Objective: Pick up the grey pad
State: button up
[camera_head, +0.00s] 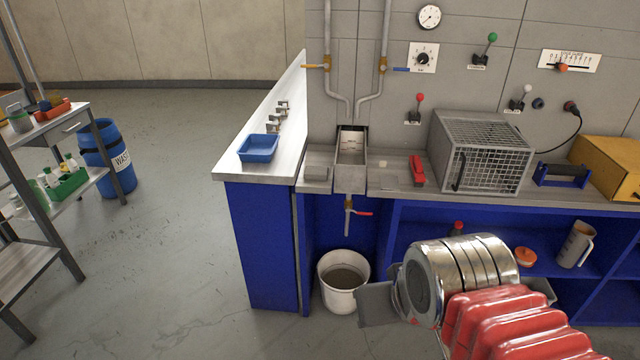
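My gripper (376,304) is low in front of the blue bench, beside the white bucket in the picture. One flat grey finger shows. The rest of the gripper is hidden behind my silver wrist, so I cannot see its opening.
The floor at left is open up to a shelf trolley (45,255).

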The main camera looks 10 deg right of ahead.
aim_at(314, 173)
jog(key=k, duration=0.5)
jog(key=u, duration=0.5)
jog(key=i, duration=1.1)
jog(key=u, duration=0.45)
jog(key=i, duration=0.95)
jog(key=z, duration=0.5)
jog(key=i, duration=0.7)
jog(key=z, duration=0.4)
